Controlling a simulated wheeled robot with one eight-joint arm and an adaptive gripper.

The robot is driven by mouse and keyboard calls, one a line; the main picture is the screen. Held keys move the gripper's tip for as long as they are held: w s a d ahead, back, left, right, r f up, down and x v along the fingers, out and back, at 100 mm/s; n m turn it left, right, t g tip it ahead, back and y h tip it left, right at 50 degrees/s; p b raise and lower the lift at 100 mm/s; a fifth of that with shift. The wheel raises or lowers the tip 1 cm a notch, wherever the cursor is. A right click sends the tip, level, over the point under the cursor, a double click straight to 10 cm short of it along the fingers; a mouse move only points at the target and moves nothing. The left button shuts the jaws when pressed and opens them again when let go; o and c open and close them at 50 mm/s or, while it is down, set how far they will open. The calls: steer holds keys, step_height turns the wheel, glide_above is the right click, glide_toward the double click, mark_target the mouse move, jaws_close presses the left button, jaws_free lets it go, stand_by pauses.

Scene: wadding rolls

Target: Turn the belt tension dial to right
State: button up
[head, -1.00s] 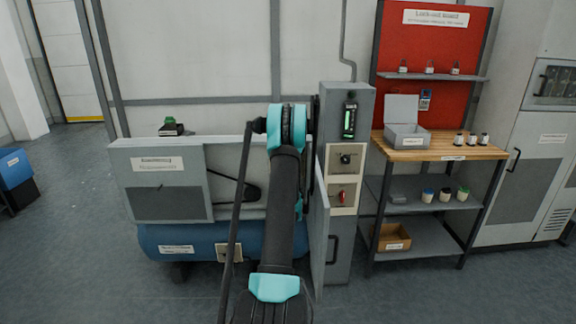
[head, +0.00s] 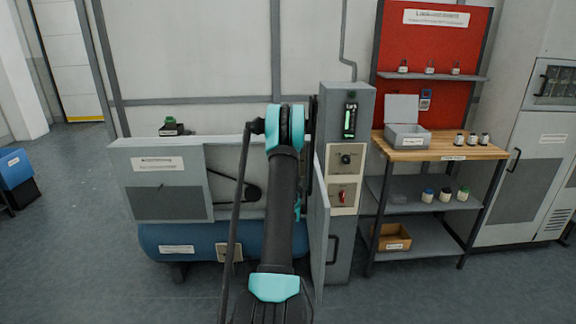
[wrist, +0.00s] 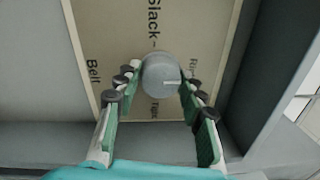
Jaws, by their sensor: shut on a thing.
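In the wrist view the belt tension dial (wrist: 158,75) is a round grey knob with a short white mark near its right side. It sits on a beige plate (wrist: 108,28) with dark lettering, where "Belt" and "Slack" can be read sideways. My gripper (wrist: 161,84) has its two fingers on either side of the dial and is shut on it. In the head view my arm covers the gripper and the dial.
A grey control box (head: 345,105) with a black knob, a red switch and an open door stands right of my arm. A blue tank (head: 200,240) lies under a grey guard (head: 165,185) at left. A workbench (head: 440,150) stands at right.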

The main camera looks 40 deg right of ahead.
stand_by(0.3)
steer(key=o, duration=1.2)
steer(key=shift+c, duration=0.2)
steer(key=v, duration=0.7)
steer(key=shift+s, duration=0.2)
steer(key=shift+a, duration=0.1)
